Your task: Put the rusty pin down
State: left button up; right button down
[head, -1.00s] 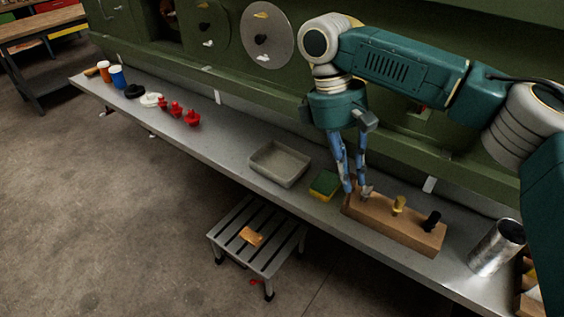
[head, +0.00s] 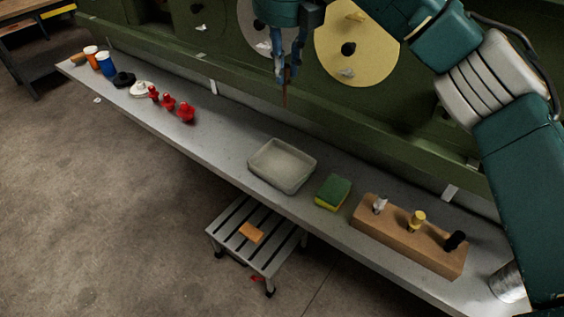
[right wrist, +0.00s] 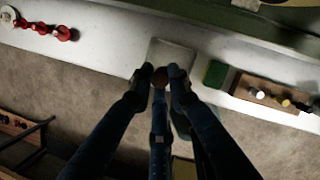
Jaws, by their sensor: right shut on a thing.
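My right gripper (head: 286,66) is shut on the rusty pin (head: 285,93), a thin brown rod pointing down from the fingertips. It is held in the air in front of the green fuselage side, above and behind the grey tray. In the right wrist view the pin's round brown end (right wrist: 159,76) shows between the fingers (right wrist: 160,85), with the tray behind it. The shallow grey tray (head: 283,181) on the bench looks empty. My left gripper is not in view.
The grey bench (head: 225,140) holds a green and yellow sponge (head: 333,192) and a wooden block (head: 400,243) with white, yellow and black pegs right of the tray. Red knobs (head: 169,104) stand left. A slatted step stool (head: 242,236) stands below on the floor. A metal cup (head: 505,283) is far right.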

jog(key=shift+w+a+n, duration=0.15)
jog(key=shift+a+n, duration=0.05)
jog(key=shift+n, duration=0.1)
jog(key=shift+f, duration=0.35)
pick_arm(q)
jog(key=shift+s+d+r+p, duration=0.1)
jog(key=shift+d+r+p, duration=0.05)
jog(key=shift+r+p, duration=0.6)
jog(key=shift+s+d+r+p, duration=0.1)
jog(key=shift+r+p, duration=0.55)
jog(key=shift+p, duration=0.05)
pick_arm(e)
notch_tip(320, 180, down, 19)
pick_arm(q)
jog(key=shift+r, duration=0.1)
pick_arm(e)
jog(key=c, duration=1.6)
grip_release()
jog(key=shift+f, duration=0.1)
jog(key=shift+c, duration=0.2)
